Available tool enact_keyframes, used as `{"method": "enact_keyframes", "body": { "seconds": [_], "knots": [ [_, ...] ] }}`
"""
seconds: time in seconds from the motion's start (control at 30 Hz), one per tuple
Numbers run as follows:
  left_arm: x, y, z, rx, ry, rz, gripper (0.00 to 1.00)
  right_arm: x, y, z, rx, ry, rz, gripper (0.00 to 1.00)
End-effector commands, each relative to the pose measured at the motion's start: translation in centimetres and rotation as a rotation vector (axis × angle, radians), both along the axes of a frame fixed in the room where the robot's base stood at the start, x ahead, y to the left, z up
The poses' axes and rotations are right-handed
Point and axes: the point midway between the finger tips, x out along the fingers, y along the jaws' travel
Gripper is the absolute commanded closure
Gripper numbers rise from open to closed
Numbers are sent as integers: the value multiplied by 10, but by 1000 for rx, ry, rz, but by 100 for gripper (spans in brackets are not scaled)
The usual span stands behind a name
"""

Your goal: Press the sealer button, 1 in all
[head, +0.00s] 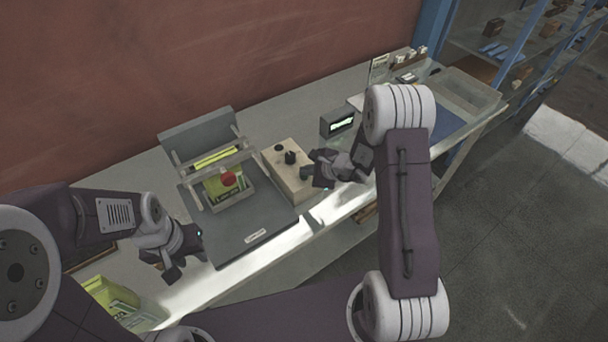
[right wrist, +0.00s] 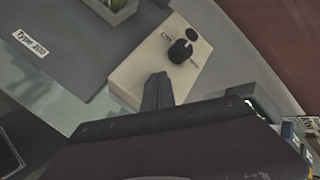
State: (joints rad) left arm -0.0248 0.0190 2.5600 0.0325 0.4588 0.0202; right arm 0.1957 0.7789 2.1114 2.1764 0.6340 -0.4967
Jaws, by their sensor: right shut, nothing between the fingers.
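The sealer is a flat grey machine (head: 240,232) on the table, with an upright back plate and a frame. A round red piece (head: 228,179) shows at the frame, over a yellow-green packet (head: 214,190). Beside it is a beige box (head: 296,186) with a black knob (head: 290,157) and a dark round button (head: 279,148). In the right wrist view the box (right wrist: 135,77), knob (right wrist: 180,51) and button (right wrist: 192,34) also show. My right gripper (head: 307,173) is shut and empty over the box's near part; contact is unclear. My left gripper (head: 172,270) is low left of the sealer, its opening unclear.
A small lit display (head: 340,124) stands behind my right gripper. A yellow-green container (head: 110,298) is at the near left. A clear tray (head: 464,92) lies at the far right end of the table. Shelves stand beyond it.

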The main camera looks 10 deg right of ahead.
Motion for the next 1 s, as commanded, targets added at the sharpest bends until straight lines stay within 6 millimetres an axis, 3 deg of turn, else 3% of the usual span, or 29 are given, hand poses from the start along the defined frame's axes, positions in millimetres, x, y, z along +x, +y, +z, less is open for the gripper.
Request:
{"method": "enact_keyframes", "body": {
  "seconds": [0.6,1.0],
  "knots": [
    [0,0,-4,0,0,0,64,0,0,-3,-1,1,0,100],
    [0,0,4,0,0,0,64,0,0,16,-1,0,0,100]
  ]
}}
